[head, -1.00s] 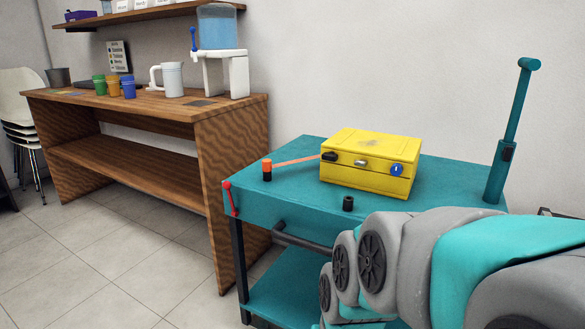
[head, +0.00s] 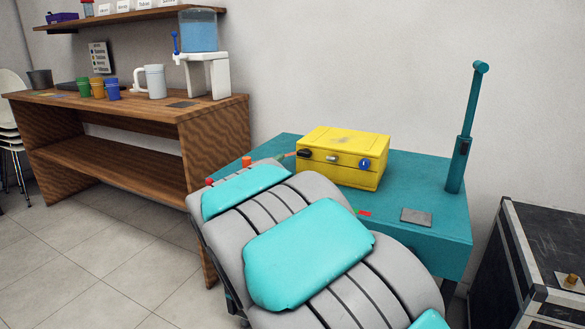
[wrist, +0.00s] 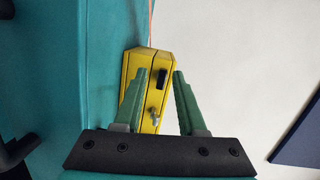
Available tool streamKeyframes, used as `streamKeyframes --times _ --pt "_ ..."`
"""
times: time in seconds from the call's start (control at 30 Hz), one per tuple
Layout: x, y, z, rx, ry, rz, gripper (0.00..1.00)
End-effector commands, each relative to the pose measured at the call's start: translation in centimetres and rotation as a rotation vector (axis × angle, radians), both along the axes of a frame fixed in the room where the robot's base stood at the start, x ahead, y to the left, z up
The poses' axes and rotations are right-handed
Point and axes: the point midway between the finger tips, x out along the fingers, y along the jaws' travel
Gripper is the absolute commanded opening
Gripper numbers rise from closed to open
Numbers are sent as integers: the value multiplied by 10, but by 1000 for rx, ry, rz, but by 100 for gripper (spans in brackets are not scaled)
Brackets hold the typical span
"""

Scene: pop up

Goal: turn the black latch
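The yellow box (head: 341,173) sits closed on the teal cart. Its black latch (head: 304,154) is at the left end of the front face, with a silver clasp (head: 331,158) in the middle and a blue round piece (head: 364,164) at the right. In the wrist view, the black latch (wrist: 162,79) lies between the open green fingers of my gripper (wrist: 160,72), in line with them; contact cannot be told. The clasp (wrist: 154,115) shows nearer the palm. In the head view my gripper is hidden behind my arm.
The teal cart (head: 435,195) has a grey plate (head: 416,216) at the front right and an upright teal post (head: 467,130). My arm covers its left front. A wooden desk (head: 150,110) stands left, a dark case (head: 545,250) right.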

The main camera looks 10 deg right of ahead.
Motion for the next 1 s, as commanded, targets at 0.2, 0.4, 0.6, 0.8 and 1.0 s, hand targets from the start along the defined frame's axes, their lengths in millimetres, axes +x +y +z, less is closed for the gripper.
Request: streamKeyframes --times 0.2,0.4,0.6,0.8,1.0 --pt "-6 -15 5 45 -112 -157 40" --pt "-1 -23 5 50 -122 -175 40" --pt "19 -37 5 47 -118 -173 40" --pt "39 -51 3 52 -121 -170 40" --pt "52 -61 2 50 -118 -170 40"
